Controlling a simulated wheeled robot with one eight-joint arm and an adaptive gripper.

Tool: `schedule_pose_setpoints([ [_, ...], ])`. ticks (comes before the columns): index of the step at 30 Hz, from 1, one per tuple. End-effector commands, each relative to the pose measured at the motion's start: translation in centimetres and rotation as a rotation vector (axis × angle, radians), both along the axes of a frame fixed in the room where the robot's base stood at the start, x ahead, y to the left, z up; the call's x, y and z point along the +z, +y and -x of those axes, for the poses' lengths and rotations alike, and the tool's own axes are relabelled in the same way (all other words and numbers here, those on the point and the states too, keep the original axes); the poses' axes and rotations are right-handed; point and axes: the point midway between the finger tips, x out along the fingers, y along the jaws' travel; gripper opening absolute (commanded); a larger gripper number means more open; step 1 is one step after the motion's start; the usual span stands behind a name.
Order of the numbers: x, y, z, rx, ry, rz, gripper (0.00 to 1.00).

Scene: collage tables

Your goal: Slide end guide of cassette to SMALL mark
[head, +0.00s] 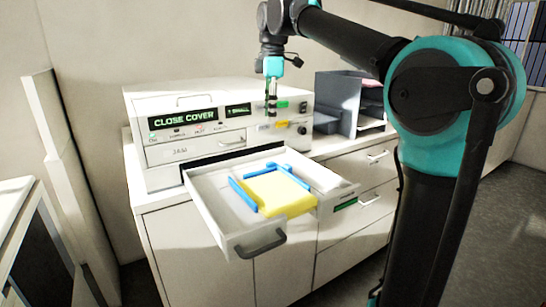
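The white cassette (215,208) is pulled out of the front of the white machine (150,105) like an open drawer. A yellow paper stack (278,192) lies in it. A blue guide (243,193) runs along the stack's left side. More blue guide pieces (295,178) line its back and right edges. I cannot tell for certain which one is the end guide, and no SMALL mark is readable inside the cassette. My gripper (272,110) points down in front of the machine's right panel, above and behind the cassette, apart from the guides. Its fingers are too small to judge.
The machine's displays read CLOSE COVER (183,117) and SMALL (238,110). A grey handle (262,245) juts from the cassette's front. A grey paper sorter (340,100) stands to the right on the white cabinet (180,250). The space above the cassette is clear.

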Motion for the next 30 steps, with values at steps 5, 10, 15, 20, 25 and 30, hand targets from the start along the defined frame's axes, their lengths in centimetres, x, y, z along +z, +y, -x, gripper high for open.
schedule_pose_setpoints([
  [5,1.3,0.3,0.4,0.276,0.038,0.047,0.37],
  [10,1.5,0.3,0.5,0.374,0.052,0.06,0.37],
  [15,0.0,0.3,0.5,0.38,0.053,0.061,0.37],
  [20,-2.9,0.3,0.5,0.378,0.053,0.06,0.37],
  [25,-6.3,0.3,0.5,0.377,0.052,0.06,0.37],
  [30,-9.7,0.3,0.5,0.377,0.052,0.06,0.37],
])
